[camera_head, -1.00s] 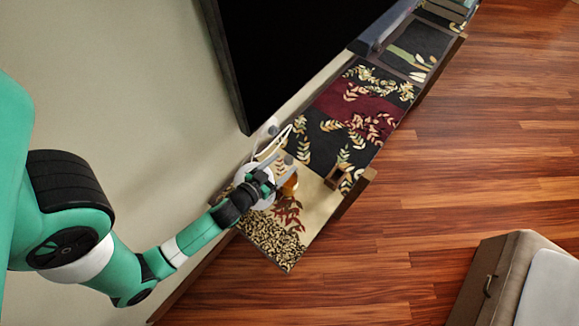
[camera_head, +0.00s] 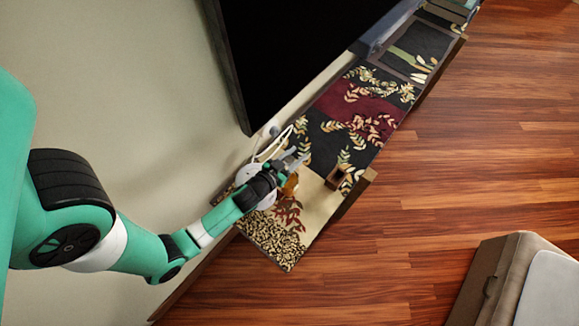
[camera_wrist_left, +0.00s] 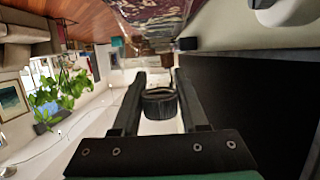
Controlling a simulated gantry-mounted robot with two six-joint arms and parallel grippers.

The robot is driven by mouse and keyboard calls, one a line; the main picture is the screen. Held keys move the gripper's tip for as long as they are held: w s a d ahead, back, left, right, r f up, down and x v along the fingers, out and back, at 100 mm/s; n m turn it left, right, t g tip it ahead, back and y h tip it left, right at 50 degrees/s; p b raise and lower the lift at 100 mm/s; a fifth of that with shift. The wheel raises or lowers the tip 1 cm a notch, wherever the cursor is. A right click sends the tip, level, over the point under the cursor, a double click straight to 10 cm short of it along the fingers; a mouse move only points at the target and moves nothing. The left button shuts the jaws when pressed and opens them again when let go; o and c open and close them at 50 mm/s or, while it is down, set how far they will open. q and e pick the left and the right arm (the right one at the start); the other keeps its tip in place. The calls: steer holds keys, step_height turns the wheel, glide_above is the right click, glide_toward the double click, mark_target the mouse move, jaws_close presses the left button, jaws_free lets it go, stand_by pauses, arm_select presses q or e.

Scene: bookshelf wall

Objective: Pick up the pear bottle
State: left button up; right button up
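A small amber-orange object (camera_head: 290,186), perhaps the pear bottle, stands on the patterned shelf top, partly hidden by my left gripper. Its shape is too small to make out. My left gripper (camera_head: 297,160) is above the shelf, just beyond this object in the head view; I cannot tell whether they touch. In the left wrist view, the two dark fingers of the left gripper (camera_wrist_left: 160,90) are spread apart. A dark round-rimmed thing (camera_wrist_left: 159,104) shows between them; I cannot tell what it is or how far away. My right gripper is in neither view.
A large black screen (camera_head: 285,60) stands along the wall beside the shelf. A small brown wooden box (camera_head: 340,177) sits at the shelf's front edge. A white cord (camera_head: 268,147) lies near the wall. The wooden floor (camera_head: 480,150) is clear, with a grey-brown bench (camera_head: 500,275) at lower right.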

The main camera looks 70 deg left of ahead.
arm_select(q)
jaws_close()
steer(key=shift+r, duration=0.15)
stand_by(0.9)
